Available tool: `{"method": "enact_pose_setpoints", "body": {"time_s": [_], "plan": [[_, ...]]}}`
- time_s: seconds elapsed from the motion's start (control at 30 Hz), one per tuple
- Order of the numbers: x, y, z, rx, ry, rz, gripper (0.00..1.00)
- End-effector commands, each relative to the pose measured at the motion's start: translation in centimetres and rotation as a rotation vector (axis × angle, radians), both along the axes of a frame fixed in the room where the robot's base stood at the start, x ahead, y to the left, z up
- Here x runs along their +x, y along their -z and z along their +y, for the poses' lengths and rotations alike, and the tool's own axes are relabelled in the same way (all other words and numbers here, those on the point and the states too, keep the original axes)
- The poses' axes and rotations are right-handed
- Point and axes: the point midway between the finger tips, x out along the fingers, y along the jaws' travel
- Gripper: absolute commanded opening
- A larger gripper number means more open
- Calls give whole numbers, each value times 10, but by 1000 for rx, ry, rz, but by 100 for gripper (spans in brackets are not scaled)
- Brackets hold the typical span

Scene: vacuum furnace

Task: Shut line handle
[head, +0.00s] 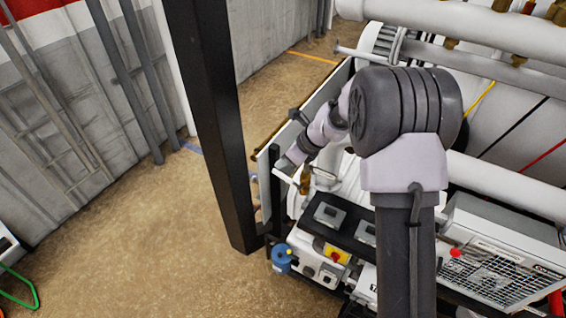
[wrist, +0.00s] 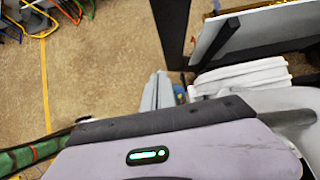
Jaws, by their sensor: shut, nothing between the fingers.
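My gripper (wrist: 158,88) points past the furnace's side in the wrist view, with its two grey fingers together and nothing seen between them. In the head view its end (head: 287,164) is at the left side of the furnace frame, partly covered by my own wrist. A brass-coloured fitting (head: 306,181) stands just right of and below the fingers in the head view; I cannot tell whether it carries the line handle. The handle is not clearly seen in either view. Contact between the fingers and anything cannot be made out.
A black upright post (head: 212,120) stands close left of my gripper. White ribbed hose (wrist: 240,75) and a panel (wrist: 250,35) are at the right in the wrist view. A control box with a red-yellow switch (head: 336,254) is below.

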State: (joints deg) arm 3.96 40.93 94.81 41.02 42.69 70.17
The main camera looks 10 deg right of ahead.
Motion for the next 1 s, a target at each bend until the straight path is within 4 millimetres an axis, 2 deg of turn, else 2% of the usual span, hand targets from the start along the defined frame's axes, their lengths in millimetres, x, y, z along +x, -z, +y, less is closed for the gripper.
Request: {"method": "enact_pose_setpoints", "body": {"time_s": [0.27, 0.37, 0.53, 0.8, 1.0], "plan": [[0, -1, 0, 0, 0, 0, 0], [-1, -10, -3, 0, -1, -1, 0], [-6, -49, -17, -1, -2, -3, 0], [-4, -104, -15, 0, -4, -5, 0], [-4, -133, -14, 0, -5, -2, 0]]}}
